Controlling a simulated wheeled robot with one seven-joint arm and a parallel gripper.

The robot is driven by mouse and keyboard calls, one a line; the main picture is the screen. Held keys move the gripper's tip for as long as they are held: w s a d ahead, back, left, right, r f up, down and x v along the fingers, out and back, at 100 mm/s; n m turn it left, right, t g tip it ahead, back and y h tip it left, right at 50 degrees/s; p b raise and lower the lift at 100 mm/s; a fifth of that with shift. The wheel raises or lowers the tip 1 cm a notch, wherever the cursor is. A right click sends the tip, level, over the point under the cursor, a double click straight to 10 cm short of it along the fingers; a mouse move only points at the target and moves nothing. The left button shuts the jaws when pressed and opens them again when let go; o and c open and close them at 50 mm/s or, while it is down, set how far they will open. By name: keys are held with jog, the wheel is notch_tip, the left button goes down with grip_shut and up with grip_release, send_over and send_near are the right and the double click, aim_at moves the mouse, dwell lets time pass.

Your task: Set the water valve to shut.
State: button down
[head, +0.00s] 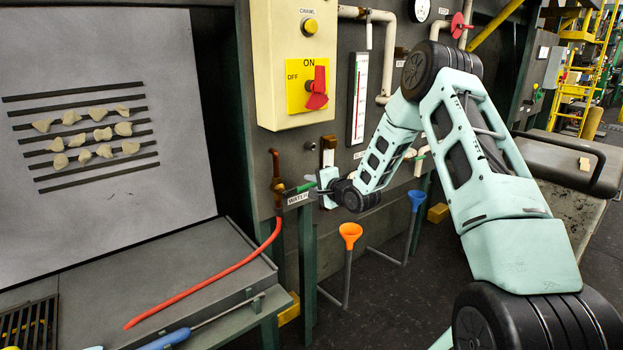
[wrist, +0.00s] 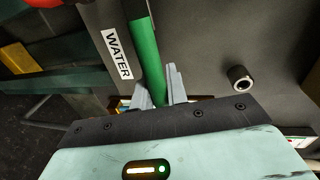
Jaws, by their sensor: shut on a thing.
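The water valve (head: 277,183) is a brownish pipe fitting on the dark panel, left of my gripper. Its green lever (head: 297,190) sticks out to the right, roughly level and across the upright pipe. A WATER label (head: 298,198) sits just below the lever. In the wrist view the green lever (wrist: 146,55) runs down between the grey fingers, beside the WATER label (wrist: 117,54). My gripper (wrist: 158,88) is shut on the lever; it also shows in the head view (head: 314,187). The lever's held end is partly hidden by the gripper body.
A red hose (head: 215,285) runs from below the valve onto the bench. A cream switch box (head: 290,90) hangs above. A round stub (wrist: 240,78) projects from the panel near my gripper.

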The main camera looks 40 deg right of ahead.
jog(key=shift+f+m, duration=0.4)
jog(key=c, duration=1.4)
grip_release()
jog(key=shift+f, duration=0.1)
jog(key=s+r, duration=0.1)
jog(key=s, duration=0.4)
jog(key=s+r+b, duration=0.1)
jog(key=s, duration=0.5)
jog(key=s+r, duration=0.1)
jog(key=s, duration=0.5)
jog(key=shift+d+r, duration=0.25)
jog(key=shift+d, duration=0.05)
